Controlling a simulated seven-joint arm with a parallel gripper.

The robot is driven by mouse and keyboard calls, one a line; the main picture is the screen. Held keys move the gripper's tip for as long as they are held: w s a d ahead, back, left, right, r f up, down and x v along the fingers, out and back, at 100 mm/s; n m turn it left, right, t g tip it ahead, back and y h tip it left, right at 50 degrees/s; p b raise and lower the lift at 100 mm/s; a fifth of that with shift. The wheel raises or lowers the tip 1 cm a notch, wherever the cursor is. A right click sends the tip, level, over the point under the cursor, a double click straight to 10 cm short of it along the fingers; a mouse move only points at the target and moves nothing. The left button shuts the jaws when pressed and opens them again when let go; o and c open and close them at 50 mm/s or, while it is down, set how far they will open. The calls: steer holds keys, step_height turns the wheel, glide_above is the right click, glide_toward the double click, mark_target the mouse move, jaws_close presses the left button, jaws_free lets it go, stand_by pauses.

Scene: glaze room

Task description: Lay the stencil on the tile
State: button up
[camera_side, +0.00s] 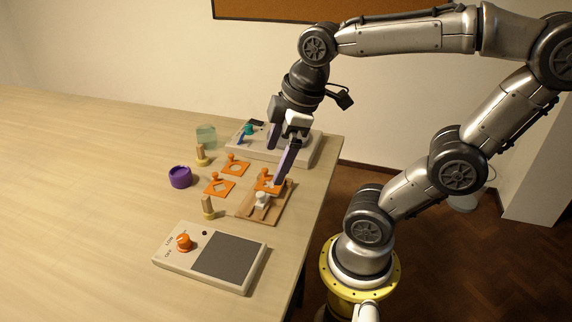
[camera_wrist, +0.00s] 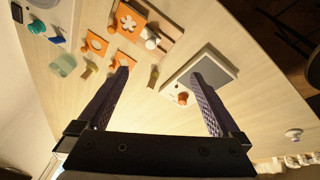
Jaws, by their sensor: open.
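An orange stencil (camera_side: 266,184) with an upright handle lies on a wooden board (camera_side: 246,207) near the table's right edge. The wrist view shows its flower-shaped cutout (camera_wrist: 131,20). Two more orange stencils, one with a round hole (camera_side: 236,169) and one nearby (camera_side: 219,187), lie on the table to the left; they also show in the wrist view (camera_wrist: 95,44). I cannot make out a separate tile; it may be hidden under the flower stencil. My gripper (camera_side: 275,166) is open and empty. In the wrist view its fingers (camera_wrist: 160,73) are apart, with the board beyond them.
Two wooden-topped pegs (camera_side: 202,157), a purple pot (camera_side: 180,177) and a glass jar (camera_side: 206,135) stand left. A grey-pad device (camera_side: 226,256) is in front, another device (camera_side: 300,149) behind. The far left table is clear.

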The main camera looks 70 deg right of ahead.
steer(key=shift+s+a+f+m+t, duration=0.15)
steer(key=shift+s+a+m+t, duration=0.2)
steer(key=shift+m, duration=0.65)
steer(key=shift+s+a+f+m+t, duration=0.25)
steer(key=shift+s+m, duration=0.25)
steer(key=shift+m, duration=0.5)
steer(key=shift+s+a+f+m+t, duration=0.1)
steer(key=shift+s+a+m+t, duration=0.25)
steer(key=shift+m, duration=0.65)
